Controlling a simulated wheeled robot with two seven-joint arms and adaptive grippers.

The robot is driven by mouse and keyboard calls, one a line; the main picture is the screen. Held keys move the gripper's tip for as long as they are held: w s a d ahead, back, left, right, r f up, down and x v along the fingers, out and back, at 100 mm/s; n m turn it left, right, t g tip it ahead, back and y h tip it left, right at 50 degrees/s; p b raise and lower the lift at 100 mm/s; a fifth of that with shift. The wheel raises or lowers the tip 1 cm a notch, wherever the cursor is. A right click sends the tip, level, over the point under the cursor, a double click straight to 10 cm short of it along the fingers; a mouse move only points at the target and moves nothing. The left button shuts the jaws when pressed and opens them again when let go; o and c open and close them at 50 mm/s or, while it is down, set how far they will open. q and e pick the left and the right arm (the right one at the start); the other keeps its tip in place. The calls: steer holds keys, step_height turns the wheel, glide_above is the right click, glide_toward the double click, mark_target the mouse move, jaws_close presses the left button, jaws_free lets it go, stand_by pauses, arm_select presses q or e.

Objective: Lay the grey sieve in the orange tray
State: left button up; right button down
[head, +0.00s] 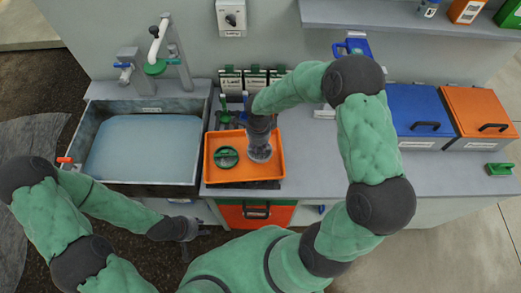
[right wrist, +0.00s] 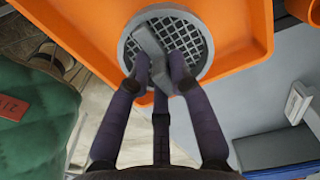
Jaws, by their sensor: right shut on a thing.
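The orange tray (head: 244,180) stands on the counter right of the sink; it also shows in the right wrist view (right wrist: 90,22). The round grey sieve (right wrist: 195,40) has a dark mesh and a grey bar handle. My right gripper (right wrist: 160,76) is shut on that handle. In the head view, my right gripper (head: 260,143) points down over the right half of the tray, with the sieve (head: 260,157) under it, partly hidden. I cannot tell whether the sieve touches the tray floor. My left gripper (head: 188,228) is low in front of the sink, its fingers unclear.
A green round piece (head: 227,157) lies in the tray's left half. The water-filled sink (head: 140,150) is on the left. Blue (head: 420,112) and orange (head: 480,110) lidded bins stand at the right. Labelled holders (head: 255,78) line the wall behind the tray.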

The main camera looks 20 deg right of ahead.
mark_target(260, 149)
steer(key=shift+d+f, duration=0.45)
steer(key=shift+w+f, duration=0.1)
steer(key=shift+f, duration=1.45)
steer(key=shift+f+b, duration=0.2)
steer(key=shift+b, duration=0.3)
steer(key=c, duration=1.1)
jaws_free()
steer(key=shift+c, duration=0.2)
steer(key=shift+r, duration=0.1)
steer(key=shift+r, duration=0.1)
steer(key=shift+r+p, duration=0.3)
steer(key=shift+p, duration=0.05)
step_height(260, 149, up, 12)
steer(key=shift+f+p, duration=0.25)
steer(key=shift+p, duration=0.4)
